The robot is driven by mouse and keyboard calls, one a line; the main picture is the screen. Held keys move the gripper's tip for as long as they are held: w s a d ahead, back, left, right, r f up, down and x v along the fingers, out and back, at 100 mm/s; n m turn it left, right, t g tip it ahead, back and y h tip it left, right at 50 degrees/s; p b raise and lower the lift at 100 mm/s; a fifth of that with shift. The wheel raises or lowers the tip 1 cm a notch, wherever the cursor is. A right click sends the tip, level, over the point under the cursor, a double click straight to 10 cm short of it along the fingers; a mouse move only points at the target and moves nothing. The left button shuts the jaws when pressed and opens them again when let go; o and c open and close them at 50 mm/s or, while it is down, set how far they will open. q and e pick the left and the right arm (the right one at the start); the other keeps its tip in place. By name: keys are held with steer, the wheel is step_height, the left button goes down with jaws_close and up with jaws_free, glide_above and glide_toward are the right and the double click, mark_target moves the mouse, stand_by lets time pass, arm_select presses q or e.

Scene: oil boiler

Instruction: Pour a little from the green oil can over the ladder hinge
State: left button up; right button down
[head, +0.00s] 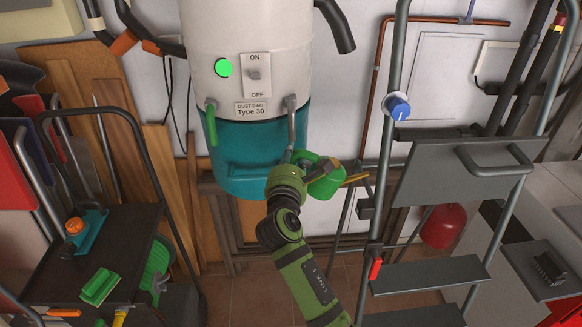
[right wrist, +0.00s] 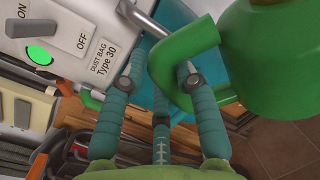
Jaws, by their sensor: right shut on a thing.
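The green oil can (head: 328,181) is held in the air in front of the teal dust bag drum, left of the ladder (head: 394,150). A thin yellowish piece (head: 356,178), perhaps its spout, points right towards the ladder. My right gripper (head: 308,165) is shut on the can. In the right wrist view the teal fingers (right wrist: 168,75) close around the can's green handle (right wrist: 185,62), with the can body (right wrist: 275,65) at the right. I cannot clearly pick out the ladder hinge; a dark bracket (head: 366,208) sits on the ladder's left rail. My left gripper is out of view.
The white and teal dust collector (head: 245,60) hangs just behind the can. A cart (head: 100,245) with tools stands at left. A red round tank (head: 443,227) is behind the ladder.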

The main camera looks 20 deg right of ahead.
mark_target(297, 148)
steer(key=shift+r, duration=0.25)
steer(key=shift+s+d+m+p, duration=0.1)
steer(key=shift+d+m+p, duration=0.05)
steer(key=shift+m+p, duration=0.2)
steer(key=shift+r, duration=0.25)
steer(key=shift+s+d+r+m+p, duration=0.1)
steer(key=shift+d+r+m+p, duration=0.1)
steer(key=shift+r+m+p, duration=0.35)
steer(key=shift+r, duration=0.1)
stand_by(0.5)
steer(key=shift+d+r+p, duration=0.15)
steer(key=shift+r+p, duration=0.05)
steer(key=shift+p, duration=0.25)
steer(key=shift+s+d+r+m, duration=0.1)
steer(key=shift+r+m, duration=0.15)
steer(key=shift+m, duration=0.05)
steer(key=shift+d+r+p, duration=0.1)
steer(key=shift+r+p, duration=0.15)
steer(key=shift+p, duration=0.2)
